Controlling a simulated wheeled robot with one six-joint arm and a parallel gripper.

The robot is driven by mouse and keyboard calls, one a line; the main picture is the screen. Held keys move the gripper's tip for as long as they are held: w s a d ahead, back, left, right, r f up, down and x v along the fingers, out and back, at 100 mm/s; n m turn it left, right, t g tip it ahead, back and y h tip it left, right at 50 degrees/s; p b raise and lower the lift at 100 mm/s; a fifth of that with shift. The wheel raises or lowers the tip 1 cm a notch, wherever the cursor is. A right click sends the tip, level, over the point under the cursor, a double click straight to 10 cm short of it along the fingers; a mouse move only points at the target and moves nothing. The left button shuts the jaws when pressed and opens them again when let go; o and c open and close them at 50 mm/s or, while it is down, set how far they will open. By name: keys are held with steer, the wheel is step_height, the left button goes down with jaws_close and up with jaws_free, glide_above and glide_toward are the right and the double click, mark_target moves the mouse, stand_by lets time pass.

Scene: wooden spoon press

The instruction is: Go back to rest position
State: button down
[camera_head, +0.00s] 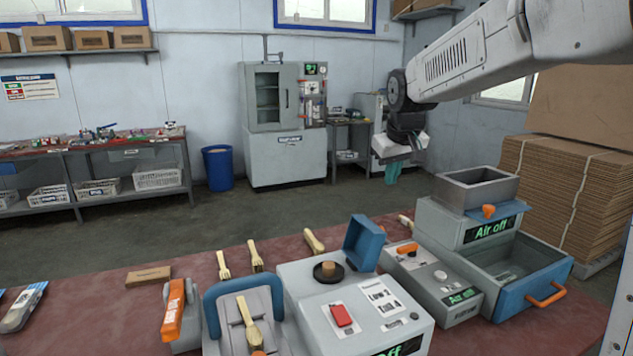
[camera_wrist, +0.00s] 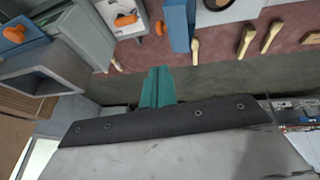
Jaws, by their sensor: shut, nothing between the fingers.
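My gripper (camera_head: 391,172) hangs from the arm at the upper right of the head view, in the air above and beyond the table's far edge. Its teal fingers are together and empty. They also show in the wrist view (camera_wrist: 157,88), pointing toward the table (camera_wrist: 190,57). In the head view the grey press (camera_head: 355,306) with a blue lid and a red button stands on the red table (camera_head: 130,318). No machine or spoon touches the gripper.
Wooden spoons and forks (camera_head: 255,256) lie around the press. To the right stand a grey control box (camera_head: 440,278) and a machine with a blue drawer (camera_head: 520,285) and orange handle. Stacked cardboard (camera_head: 560,185) is at the far right. Open floor (camera_head: 290,216) lies behind the table.

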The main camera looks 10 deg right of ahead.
steer(key=s+a+f+g, duration=0.1)
steer(key=s+f, duration=0.1)
steer(key=s, duration=1)
steer(key=s+a+f+m+g, duration=0.1)
steer(key=s+a+f, duration=0.1)
steer(key=s, duration=1.1)
steer(key=s+a+f+g, duration=0.1)
steer(key=s+f, duration=0.2)
steer(key=s, duration=0.9)
steer(key=shift+s+a+f+m+y, duration=0.15)
steer(key=shift+a+f+m+y, duration=0.2)
steer(key=shift+m+y, duration=0.05)
steer(key=shift+s, duration=0.15)
